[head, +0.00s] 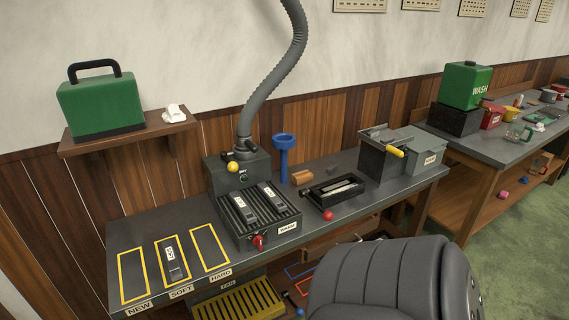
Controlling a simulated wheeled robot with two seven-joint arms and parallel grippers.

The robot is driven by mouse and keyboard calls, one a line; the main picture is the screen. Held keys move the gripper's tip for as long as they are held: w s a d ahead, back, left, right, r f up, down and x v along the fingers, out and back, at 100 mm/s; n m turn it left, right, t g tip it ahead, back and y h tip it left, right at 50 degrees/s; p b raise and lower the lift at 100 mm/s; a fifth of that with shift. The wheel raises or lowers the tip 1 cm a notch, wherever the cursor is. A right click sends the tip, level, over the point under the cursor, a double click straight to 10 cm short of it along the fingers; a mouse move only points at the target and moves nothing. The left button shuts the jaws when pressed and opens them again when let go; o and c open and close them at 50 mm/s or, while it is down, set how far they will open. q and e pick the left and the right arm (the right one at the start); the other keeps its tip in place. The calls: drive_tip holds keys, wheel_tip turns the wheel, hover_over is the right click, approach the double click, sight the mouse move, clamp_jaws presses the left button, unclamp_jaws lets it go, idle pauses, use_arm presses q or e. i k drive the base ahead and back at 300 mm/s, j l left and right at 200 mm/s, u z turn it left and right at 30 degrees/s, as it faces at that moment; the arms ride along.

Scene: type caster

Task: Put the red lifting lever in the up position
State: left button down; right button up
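A red knob (258,242) sits low on the front of the dark grey slotted machine (230,227). I cannot tell from this view which one is the lifting lever, or whether its lever is up or down; no lever shaft shows clearly. Neither of my grippers is in view.
The bench (200,283) has yellow-outlined zones at left. A blue funnel-topped post (283,158), a grey hose (275,80) and a yellow-handled box (378,160) stand near the machine. A dark ribbed shape hides the floor at front right.

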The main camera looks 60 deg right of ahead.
sight(328, 216)
drive_tip(key=z, duration=2.3)
